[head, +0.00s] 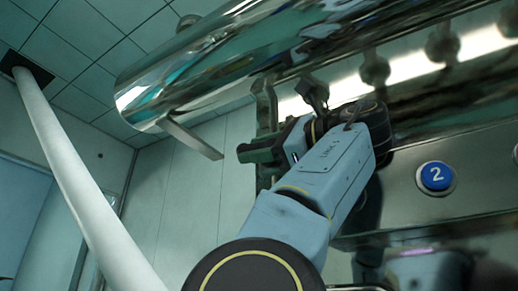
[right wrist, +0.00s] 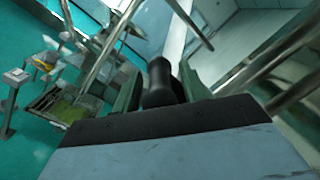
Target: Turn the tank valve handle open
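The shiny metal tank (head: 215,75) runs across the top of the head view. A flat metal lever (head: 190,138) slants down from its underside, and I cannot tell whether it is part of the valve. My right gripper (head: 262,130) is raised below the tank, to the right of this lever and apart from it. Its green fingers look spread. In the right wrist view a dark rounded grip, likely the valve handle (right wrist: 158,82), stands between the fingers of my right gripper (right wrist: 158,88). Contact with the fingers is unclear. My left gripper is not in view.
A panel with a blue button marked 2 (head: 436,176) is at the right, close to my arm. A white pole (head: 85,170) slants down at the left. In the right wrist view, metal bars pass near the gripper and a green floor (right wrist: 40,130) lies below.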

